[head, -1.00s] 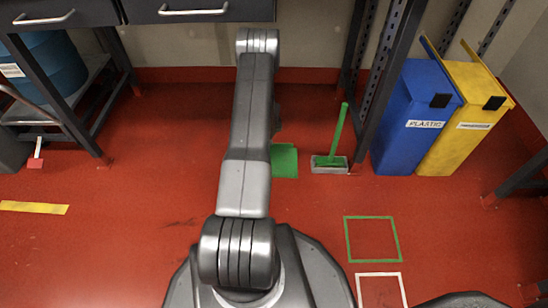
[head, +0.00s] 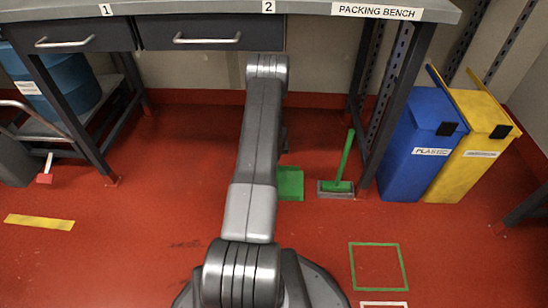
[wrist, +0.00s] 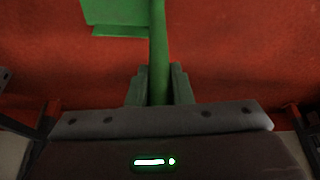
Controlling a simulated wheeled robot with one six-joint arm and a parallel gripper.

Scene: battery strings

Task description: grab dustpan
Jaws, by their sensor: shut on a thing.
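The green dustpan (head: 290,184) is on the red floor under the bench in the head view, its left part hidden behind my arm. In the wrist view the green pan (wrist: 117,14) shows at the top, with its handle running down between my fingers. My gripper (wrist: 160,84) is shut on that handle. The head view does not show my gripper, as my own arm hides it. I cannot tell whether the pan touches the floor.
A brush (head: 338,186) with an upright green handle stands just right of the dustpan. The packing bench (head: 220,8) overhangs the area, its dark leg (head: 395,110) to the right. Blue (head: 415,150) and yellow (head: 472,145) bins stand beyond. The front floor is clear.

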